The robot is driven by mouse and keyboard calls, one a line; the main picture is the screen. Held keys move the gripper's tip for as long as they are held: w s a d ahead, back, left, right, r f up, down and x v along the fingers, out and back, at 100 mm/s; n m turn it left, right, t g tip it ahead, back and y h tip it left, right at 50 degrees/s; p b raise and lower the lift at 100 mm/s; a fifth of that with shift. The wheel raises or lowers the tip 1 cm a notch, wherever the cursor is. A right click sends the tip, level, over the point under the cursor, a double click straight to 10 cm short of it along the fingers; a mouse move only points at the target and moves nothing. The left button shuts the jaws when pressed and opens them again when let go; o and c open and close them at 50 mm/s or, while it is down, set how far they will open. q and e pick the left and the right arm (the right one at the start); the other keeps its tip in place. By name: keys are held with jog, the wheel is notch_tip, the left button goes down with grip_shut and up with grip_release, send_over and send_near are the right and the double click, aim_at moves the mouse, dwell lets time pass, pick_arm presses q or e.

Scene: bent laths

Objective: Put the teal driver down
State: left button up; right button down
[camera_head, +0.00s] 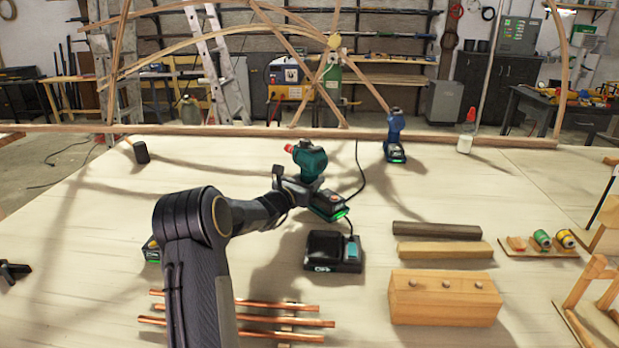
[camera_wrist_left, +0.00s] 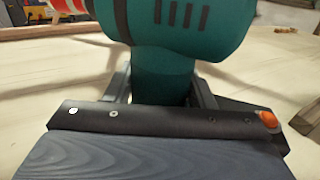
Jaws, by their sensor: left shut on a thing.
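The teal driver (camera_head: 311,160) is upright in the middle of the table (camera_head: 400,185), its red nose pointing left and its battery foot with a green light low on the right. My left gripper (camera_head: 295,185) is shut on the driver's handle. In the left wrist view, the teal driver (camera_wrist_left: 180,35) fills the top, with its handle between the two fingers of the left gripper (camera_wrist_left: 163,90). Whether its foot touches the table cannot be told. My right gripper is not clearly in view.
A black charger (camera_head: 333,252) with a cable stands just in front of the driver. A blue driver (camera_head: 394,138) stands behind right. Copper pipes (camera_head: 270,320), wooden bars (camera_head: 440,250) and a drilled block (camera_head: 445,297) lie nearer. The table left of the driver is mostly clear.

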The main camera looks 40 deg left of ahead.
pick_arm(q)
jog(key=shift+w+a+f+b, duration=0.1)
jog(key=shift+a+f+b, duration=0.15)
jog(key=shift+f, duration=0.35)
jog(key=shift+w+a+f+b, duration=0.1)
jog(key=shift+a+f+b, duration=0.1)
jog(key=shift+f, duration=0.35)
jog(key=shift+s+d+f, duration=0.1)
jog(key=shift+d+f, duration=0.05)
jog(key=shift+f, duration=0.15)
jog(key=shift+s+d+r, duration=0.1)
jog(key=shift+d+r, duration=0.1)
jog(key=shift+d, duration=0.05)
jog(key=shift+a+f, duration=0.1)
jog(key=shift+f, duration=0.05)
jog(key=shift+f+b, duration=0.1)
jog(key=shift+b, duration=0.2)
jog(key=o, duration=0.9)
jog(key=shift+f, duration=0.25)
jog(key=o, duration=0.5)
